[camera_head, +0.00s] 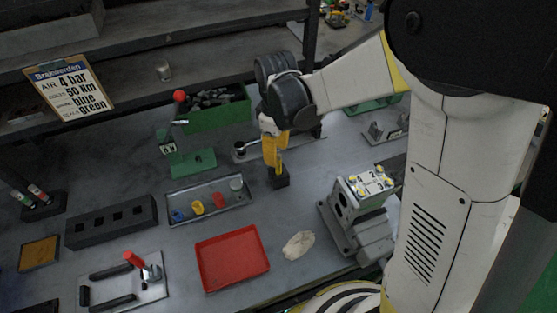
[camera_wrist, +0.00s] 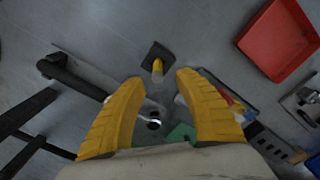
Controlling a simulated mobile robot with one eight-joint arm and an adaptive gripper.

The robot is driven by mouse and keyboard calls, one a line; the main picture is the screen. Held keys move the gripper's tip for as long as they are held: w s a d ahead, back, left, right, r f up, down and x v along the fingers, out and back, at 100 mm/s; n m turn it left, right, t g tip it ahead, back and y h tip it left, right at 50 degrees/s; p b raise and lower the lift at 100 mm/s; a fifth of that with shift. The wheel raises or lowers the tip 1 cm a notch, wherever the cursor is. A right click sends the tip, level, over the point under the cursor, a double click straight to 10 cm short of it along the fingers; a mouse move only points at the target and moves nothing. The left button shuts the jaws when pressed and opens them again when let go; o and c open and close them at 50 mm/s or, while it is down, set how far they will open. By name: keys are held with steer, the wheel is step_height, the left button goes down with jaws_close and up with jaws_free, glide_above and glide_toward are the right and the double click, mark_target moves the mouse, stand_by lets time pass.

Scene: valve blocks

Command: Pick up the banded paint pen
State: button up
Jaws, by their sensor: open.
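A yellow, pen-like piece (camera_head: 280,168) stands in a small black block (camera_head: 280,182) on the bench, just below my gripper (camera_head: 274,150). In the wrist view this yellow piece (camera_wrist: 157,68) shows beyond the fingertips, its black block (camera_wrist: 158,53) around its foot. My gripper (camera_wrist: 159,82) is open, with its two yellow fingers spread and nothing between them. The piece lies roughly midway between the fingers, slightly ahead of the tips. Any bands on it are too small to tell. Two other marker-like pieces (camera_head: 31,193) stand in a dark holder at the far left.
A red tray (camera_head: 232,258) and a pale cloth (camera_head: 299,245) lie in front. A grey tray with small coloured parts (camera_head: 209,202) is to the left. A valve block (camera_head: 360,205) stands to the right. A green bin (camera_head: 215,112) and a green stand (camera_head: 191,163) are behind left.

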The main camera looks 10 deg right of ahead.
mark_target(279, 168)
steer(key=f+b, duration=0.1)
steer(key=f, duration=0.1)
steer(key=f+b, duration=0.1)
steer(key=f, duration=0.2)
steer(key=f+b, duration=0.1)
steer(key=f, duration=0.1)
steer(key=shift+d+f, duration=0.2)
steer(key=shift+d, duration=0.05)
steer(key=shift+r, duration=0.1)
jaws_close()
